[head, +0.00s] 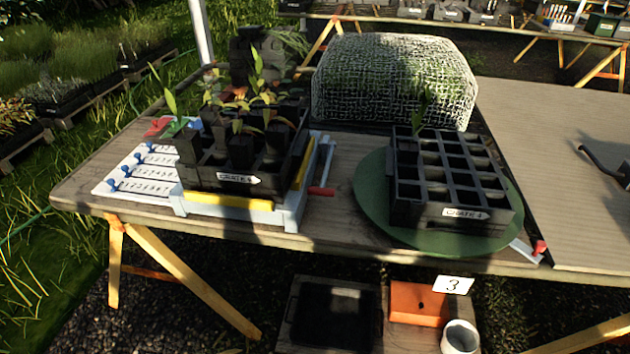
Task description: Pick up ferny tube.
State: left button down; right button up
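A black crate (222,179) with a "CRATE" label stands on the left of the table and holds several dark tubes with leafy plants. Broad and narrow green leaves and orange-tinged leaves show there. Feathery, fern-like foliage (291,41) shows behind this crate, near a dark pot. Its tube is hidden, and I cannot tell whether it is the ferny tube. A second black crate (404,212), with a label that seems to read "CRATE 4", has mostly empty cells and one green plant (421,103) at its back. Neither of my grippers is in view.
The left crate rests on a pale blue frame with yellow edging (229,206) and a red handle (321,191). The right crate sits on a round green turntable (371,190). A mesh-covered dome (394,78) stands behind. The table's right side (560,130) is mostly clear.

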aim_at(289, 108)
jog(key=i+j+z, duration=0.1)
jog(key=z, duration=0.3)
jog(key=i+j+z, duration=0.15)
jog(key=z, duration=0.3)
jog(key=i+j+z, duration=0.2)
jog(key=z, duration=0.2)
